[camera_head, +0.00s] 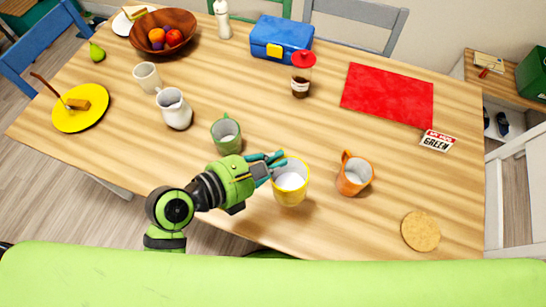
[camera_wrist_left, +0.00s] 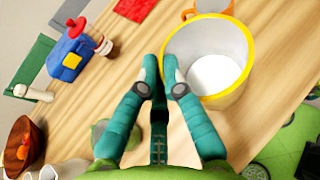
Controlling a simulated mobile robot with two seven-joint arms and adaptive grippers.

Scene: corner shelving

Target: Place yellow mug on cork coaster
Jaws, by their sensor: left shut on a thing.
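The yellow mug (camera_head: 290,186) is upright near the front middle of the wooden table, with a white inside. My left gripper (camera_head: 274,164) is at the mug's left side, its teal fingers closed together there. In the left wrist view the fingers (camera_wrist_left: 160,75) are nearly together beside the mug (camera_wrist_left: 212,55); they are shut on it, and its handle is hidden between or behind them. I cannot tell whether the mug touches the table. The round cork coaster (camera_head: 421,231) lies bare near the front right edge. My right gripper is not in view.
An orange mug (camera_head: 354,174) stands between the yellow mug and the coaster, a little farther back. A green mug (camera_head: 226,136) stands behind my gripper. A red mat (camera_head: 388,95) and a small sign (camera_head: 437,141) lie farther back right. The table around the coaster is clear.

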